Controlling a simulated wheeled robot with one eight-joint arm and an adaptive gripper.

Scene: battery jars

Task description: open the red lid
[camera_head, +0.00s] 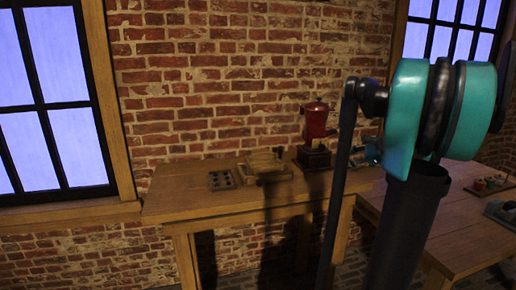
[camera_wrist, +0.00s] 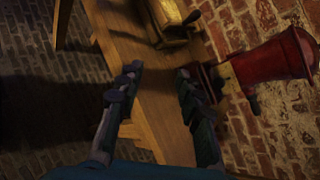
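My gripper (camera_wrist: 157,76) is open and empty in the wrist view, its two fingers apart above the wooden table. A red, grinder-like object (camera_head: 315,122) stands upright on a dark base (camera_head: 314,157) at the right of the far table. A red body (camera_wrist: 276,62), probably the same object, shows in the wrist view to the right of the fingers, apart from them. I cannot make out a separate red lid for certain. Small items with reddish tops (camera_head: 480,185) on the right table are too small to tell. I cannot make out my gripper in the head view.
The far table (camera_head: 190,201) stands against a brick wall and holds a plate with dark holes (camera_head: 221,180) and a wooden device (camera_head: 264,164). A lower table (camera_head: 450,222) is at the right, partly behind my arm. The far table's left end is clear.

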